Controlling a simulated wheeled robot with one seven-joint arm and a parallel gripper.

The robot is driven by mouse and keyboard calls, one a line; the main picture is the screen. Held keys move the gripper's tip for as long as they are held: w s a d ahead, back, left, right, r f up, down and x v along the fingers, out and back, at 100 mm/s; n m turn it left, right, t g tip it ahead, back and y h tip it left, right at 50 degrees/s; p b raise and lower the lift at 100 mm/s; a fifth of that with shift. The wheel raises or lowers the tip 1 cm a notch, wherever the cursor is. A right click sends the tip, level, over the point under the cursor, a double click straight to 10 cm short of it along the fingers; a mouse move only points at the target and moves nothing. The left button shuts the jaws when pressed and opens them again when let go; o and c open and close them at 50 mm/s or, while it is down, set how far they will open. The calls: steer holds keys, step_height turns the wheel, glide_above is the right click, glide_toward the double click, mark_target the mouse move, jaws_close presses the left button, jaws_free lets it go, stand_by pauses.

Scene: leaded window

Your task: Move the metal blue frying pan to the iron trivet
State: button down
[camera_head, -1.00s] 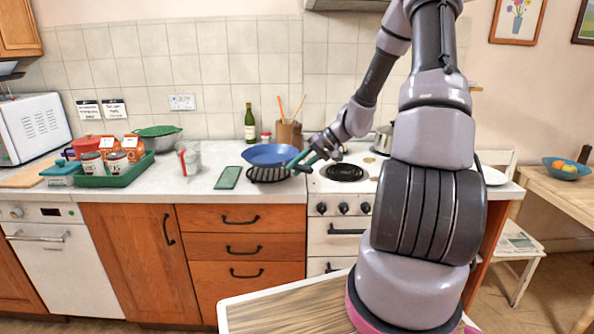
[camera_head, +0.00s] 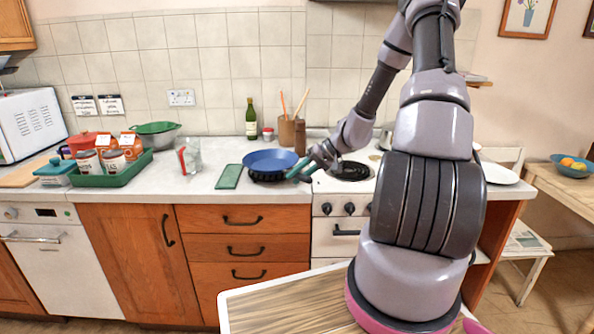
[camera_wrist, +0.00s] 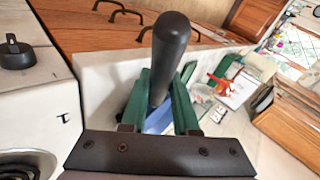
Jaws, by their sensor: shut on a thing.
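The blue frying pan (camera_head: 270,160) is on the counter next to the stove in the head view, over a dark iron trivet (camera_head: 262,177) that shows only as a strip below its rim. Whether the pan fully rests on the trivet cannot be told. My gripper (camera_head: 308,169) is at the pan's right side. In the wrist view my gripper (camera_wrist: 160,105) is shut on the pan's dark handle (camera_wrist: 171,45), with a bit of blue pan behind it. Most of the trivet is hidden under the pan.
A green board (camera_head: 229,176) lies left of the pan. A utensil pot (camera_head: 287,131) and a bottle (camera_head: 251,120) stand behind it. The stove burner (camera_head: 352,171) is to the right. A green tray (camera_head: 112,172) with cans and cartons is at the left.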

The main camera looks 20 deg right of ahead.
steer(key=shift+f, duration=0.8)
stand_by(0.9)
steer(key=c, duration=0.6)
jaws_free()
steer(key=shift+s, duration=0.1)
steer(key=v, duration=1.1)
steer(key=s+a+r+h, duration=0.2)
steer(key=s+a+r, duration=0.2)
steer(key=r, duration=0.5)
steer(key=s+a+r+h, duration=0.3)
steer(key=s+a+r, duration=0.15)
steer(key=r, duration=0.35)
steer(key=s+a+r+m+t+h, duration=0.1)
steer(key=s+a+r+m+t, duration=0.1)
steer(key=s+r, duration=0.9)
steer(key=s+t, duration=0.1)
steer(key=s, duration=0.1)
steer(key=shift+s+m+h, duration=0.3)
steer(key=shift+m+h, duration=0.1)
